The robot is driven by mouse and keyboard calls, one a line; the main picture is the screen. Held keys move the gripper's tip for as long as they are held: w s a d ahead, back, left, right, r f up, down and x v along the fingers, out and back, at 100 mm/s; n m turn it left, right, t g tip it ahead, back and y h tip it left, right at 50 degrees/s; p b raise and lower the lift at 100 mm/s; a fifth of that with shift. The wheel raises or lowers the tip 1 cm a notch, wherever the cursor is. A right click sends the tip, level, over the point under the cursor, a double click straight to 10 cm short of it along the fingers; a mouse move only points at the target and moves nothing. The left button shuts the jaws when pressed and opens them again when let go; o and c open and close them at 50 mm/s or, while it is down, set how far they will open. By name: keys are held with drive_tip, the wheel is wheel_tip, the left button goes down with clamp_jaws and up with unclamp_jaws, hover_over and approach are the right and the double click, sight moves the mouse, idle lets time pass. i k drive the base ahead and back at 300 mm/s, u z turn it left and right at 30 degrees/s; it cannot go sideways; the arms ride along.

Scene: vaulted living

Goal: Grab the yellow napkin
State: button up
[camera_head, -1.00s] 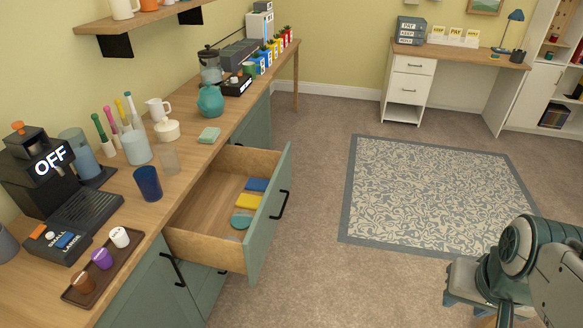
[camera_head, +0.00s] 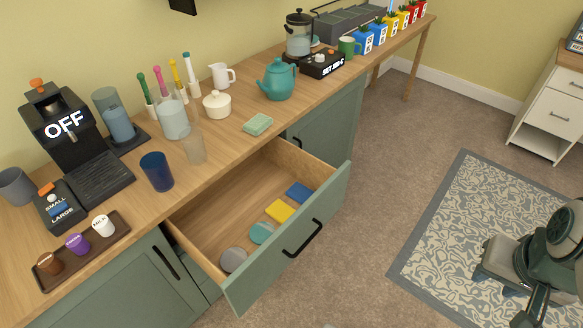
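The yellow napkin (camera_head: 280,211) is a small flat yellow square lying in the open drawer (camera_head: 220,206). It lies between a blue square (camera_head: 299,193) and a teal round piece (camera_head: 262,233). A grey round piece (camera_head: 234,260) lies nearer the drawer's left end. Part of my arm shows at the lower right, over the rug and well away from the drawer. My gripper's fingertips cannot be made out there.
The drawer sticks out from the green cabinet, its front (camera_head: 290,240) bearing a black handle. The counter above holds a coffee machine (camera_head: 65,135), a dark blue cup (camera_head: 157,171), a teal teapot (camera_head: 278,80) and a green sponge-like block (camera_head: 258,125). Carpet is clear right of the drawer.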

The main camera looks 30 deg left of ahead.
sight(279, 210)
drive_tip(key=u, duration=1)
drive_tip(key=i, duration=0.95)
drive_tip(key=u, duration=0.95)
